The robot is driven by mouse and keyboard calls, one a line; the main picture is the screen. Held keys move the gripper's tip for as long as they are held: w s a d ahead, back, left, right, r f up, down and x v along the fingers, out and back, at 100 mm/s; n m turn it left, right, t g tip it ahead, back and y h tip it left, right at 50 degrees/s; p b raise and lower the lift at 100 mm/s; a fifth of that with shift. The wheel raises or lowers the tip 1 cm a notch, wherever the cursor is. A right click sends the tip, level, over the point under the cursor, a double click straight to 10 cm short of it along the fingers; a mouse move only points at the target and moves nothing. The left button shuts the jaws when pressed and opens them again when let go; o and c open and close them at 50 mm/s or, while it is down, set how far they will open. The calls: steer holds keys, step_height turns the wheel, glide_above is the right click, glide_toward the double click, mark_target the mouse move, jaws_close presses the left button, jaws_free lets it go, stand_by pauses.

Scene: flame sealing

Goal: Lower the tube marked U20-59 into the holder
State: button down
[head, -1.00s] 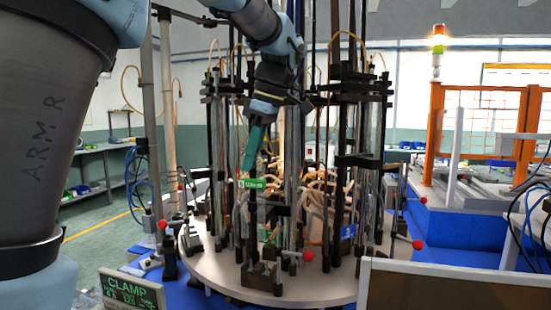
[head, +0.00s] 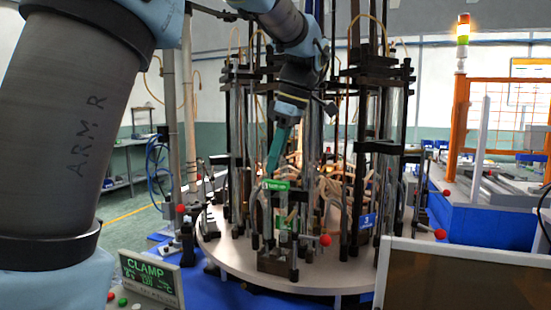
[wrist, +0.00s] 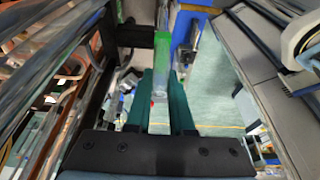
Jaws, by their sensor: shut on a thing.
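My gripper (head: 272,168) reaches down with teal fingers and is shut on a clear tube with a green label (head: 275,185). The lettering is too small to read. In the wrist view the tube (wrist: 159,84) sits between the two fingers (wrist: 160,108), its green part pointing away from the palm. The tube hangs roughly upright at the front of the round machine. A dark holder block (head: 277,262) stands below it on the round table. The tube's lower end is hard to pick out among the clear and dark parts, so I cannot tell whether it touches the holder.
Dark posts and rods crowd both sides of the tube. A red knob (head: 325,240) sticks out right of the holder. The round table (head: 225,252) has a bare front rim. A CLAMP display (head: 150,278) stands front left, a brown panel (head: 460,280) front right.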

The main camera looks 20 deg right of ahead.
mark_target(275, 181)
stand_by(0.4)
steer(key=shift+f+b, duration=1.1)
steer(key=shift+f, duration=0.85)
stand_by(0.8)
steer(key=c, duration=0.7)
jaws_free()
steer(key=shift+r, duration=0.2)
steer(key=shift+r+p, duration=2.05)
steer(key=shift+r, duration=0.1)
